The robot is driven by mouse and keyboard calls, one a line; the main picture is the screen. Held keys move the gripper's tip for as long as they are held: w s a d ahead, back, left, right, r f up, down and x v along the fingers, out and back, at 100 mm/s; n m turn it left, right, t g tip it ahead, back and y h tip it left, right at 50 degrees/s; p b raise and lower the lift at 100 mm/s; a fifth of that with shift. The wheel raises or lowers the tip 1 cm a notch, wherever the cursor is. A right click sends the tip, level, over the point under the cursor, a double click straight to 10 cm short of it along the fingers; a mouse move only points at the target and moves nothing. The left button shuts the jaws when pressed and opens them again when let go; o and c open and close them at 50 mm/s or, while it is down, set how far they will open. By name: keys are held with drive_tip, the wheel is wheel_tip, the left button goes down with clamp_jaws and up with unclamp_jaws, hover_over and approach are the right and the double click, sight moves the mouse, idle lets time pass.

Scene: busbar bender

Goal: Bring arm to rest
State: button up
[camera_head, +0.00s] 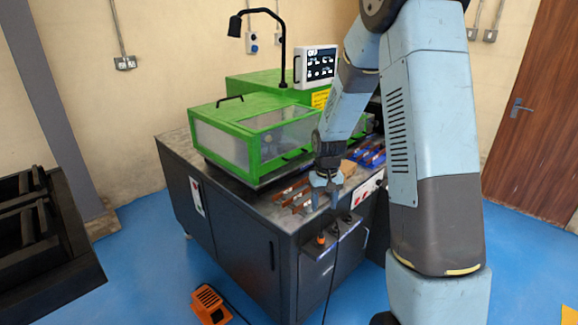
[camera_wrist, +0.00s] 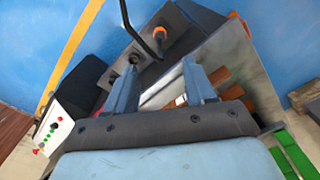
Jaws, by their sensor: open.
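My arm reaches down over the front right part of the busbar bender bench (camera_head: 225,200). My gripper (camera_head: 326,198) is above the bench's front edge, close to the copper bars (camera_head: 290,193) lying on the top. In the wrist view my gripper (camera_wrist: 158,75) has its two fingers spread apart with nothing held between them. Copper bars (camera_wrist: 215,92) show beyond and beside the fingers, partly hidden by them. Whether the fingertips touch the bench is not clear.
The green guarded machine (camera_head: 255,135) stands on the bench with a lamp and a display (camera_head: 315,66). A control panel (camera_head: 368,190) is on the front face. An orange foot pedal (camera_head: 210,305) lies on the blue floor. A black rack (camera_head: 45,235) stands at left; a door is at right.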

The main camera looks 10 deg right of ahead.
drive_tip(key=s+r+t, duration=0.2)
drive_tip(key=s+r, duration=0.3)
drive_tip(key=r, duration=0.7)
drive_tip(key=s+r+t, duration=0.1)
drive_tip(key=s+r, duration=0.7)
drive_tip(key=s, duration=0.3)
drive_tip(key=s+r+t, duration=0.2)
drive_tip(key=s+r, duration=0.6)
drive_tip(key=s, duration=0.4)
drive_tip(key=shift+a+r+t, duration=0.25)
drive_tip(key=shift+a+t, duration=0.05)
drive_tip(key=shift+c, duration=0.2)
